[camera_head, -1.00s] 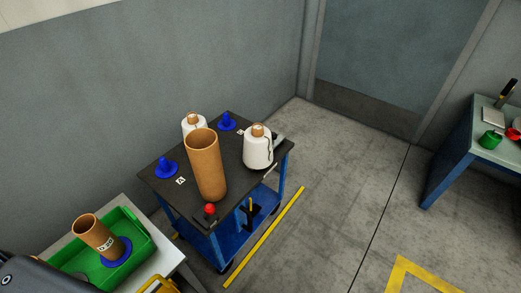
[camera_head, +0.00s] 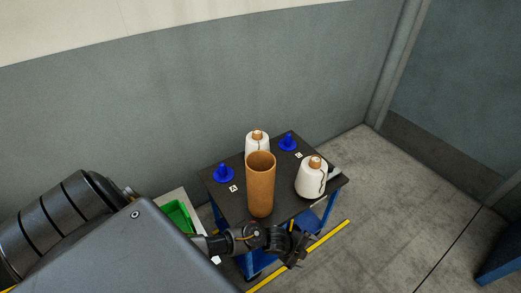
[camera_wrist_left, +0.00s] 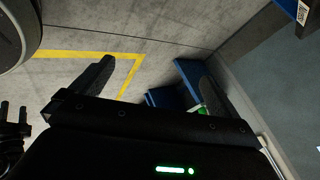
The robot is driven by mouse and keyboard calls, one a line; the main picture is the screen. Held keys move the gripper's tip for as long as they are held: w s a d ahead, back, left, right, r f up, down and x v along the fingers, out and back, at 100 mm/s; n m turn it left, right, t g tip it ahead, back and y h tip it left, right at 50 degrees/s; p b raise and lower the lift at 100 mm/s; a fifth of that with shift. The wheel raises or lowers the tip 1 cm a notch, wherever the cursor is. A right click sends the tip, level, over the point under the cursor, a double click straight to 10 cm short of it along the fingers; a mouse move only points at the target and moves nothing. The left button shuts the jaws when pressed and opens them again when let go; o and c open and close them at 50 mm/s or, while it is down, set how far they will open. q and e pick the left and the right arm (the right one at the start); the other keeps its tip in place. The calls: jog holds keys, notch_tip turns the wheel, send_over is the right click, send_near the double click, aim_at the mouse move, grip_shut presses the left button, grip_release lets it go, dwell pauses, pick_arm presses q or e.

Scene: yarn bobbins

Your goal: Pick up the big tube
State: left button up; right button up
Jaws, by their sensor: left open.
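The big tube (camera_head: 261,186) is a tall brown cardboard cylinder, open at the top. It stands upright on the dark top of the blue cart, near its front edge. My left gripper (camera_head: 299,249) is in front of the cart, low and to the right of the tube, apart from it in the picture. In the left wrist view, its two fingers (camera_wrist_left: 157,90) are spread wide with nothing between them; floor and blue furniture show beyond. The tube does not show clearly in the left wrist view.
Two white yarn bobbins (camera_head: 311,178) (camera_head: 257,143) stand behind and to the right of the tube. Two blue cones (camera_head: 223,174) (camera_head: 288,142) stand on the cart top (camera_head: 239,203). A green crate (camera_head: 177,215) is at left, partly hidden by my arm. A wall is behind.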

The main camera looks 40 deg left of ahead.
pick_arm(q)
jog(key=w+d+r+m+g+h+p, duration=0.1)
jog(key=w+d+r+m, duration=0.15)
jog(key=r+m, duration=0.5)
jog(key=w+d+r+m+h+p, duration=0.1)
jog(key=w+r+m+p, duration=0.1)
jog(key=w+r+m, duration=0.5)
jog(key=s+a+r+m+g+y+p, duration=0.1)
jog(key=s+a+r+m, duration=0.1)
jog(key=r+m, duration=0.3)
jog(key=s+a+r+m+g+p, duration=0.1)
jog(key=s+a+r+m, duration=0.1)
jog(key=r+m, duration=0.35)
jog(key=s+a+r+m+g+y, duration=0.1)
jog(key=a+r+m+g+y, duration=0.3)
jog(key=a, duration=0.8)
jog(key=a+r+m+t+y, duration=0.15)
jog(key=a+r+m, duration=0.45)
jog(key=a, duration=0.7)
jog(key=p, duration=0.5)
send_over(261, 167)
jog(key=s+d, duration=0.3)
jog(key=s, duration=0.1)
jog(key=shift+f, duration=5)
jog(key=shift+n+g+y, duration=0.25)
jog(key=shift+n, duration=0.15)
pick_arm(e)
notch_tip(261, 167, up, 11)
jog(key=a, duration=0.1)
